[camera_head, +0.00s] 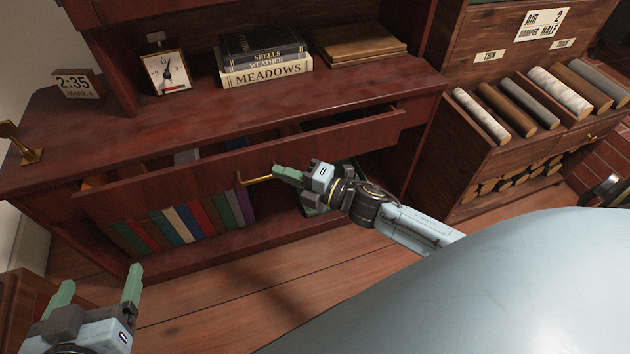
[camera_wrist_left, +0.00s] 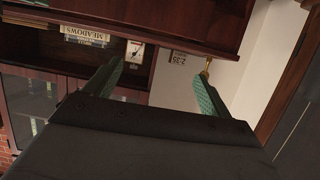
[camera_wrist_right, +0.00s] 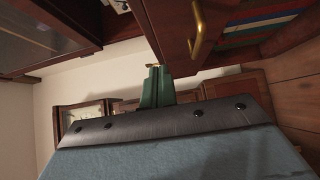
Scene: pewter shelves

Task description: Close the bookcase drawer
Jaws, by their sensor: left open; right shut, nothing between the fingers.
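The bookcase drawer (camera_head: 330,145) is a wide reddish-brown panel below the bookcase top. It stands pulled out, with a dark gap behind its front edge and some contents showing inside. Its brass handle (camera_head: 256,180) is on the front, and also shows in the right wrist view (camera_wrist_right: 198,30). My right gripper (camera_head: 277,171) is shut and empty, its green fingertips close to the handle's right end; I cannot tell whether they touch. It shows shut in the right wrist view (camera_wrist_right: 157,72). My left gripper (camera_head: 98,283) is open and empty, low at the left, away from the drawer.
Books (camera_head: 185,220) stand on the shelf below the drawer. The wooden floor in front is clear.

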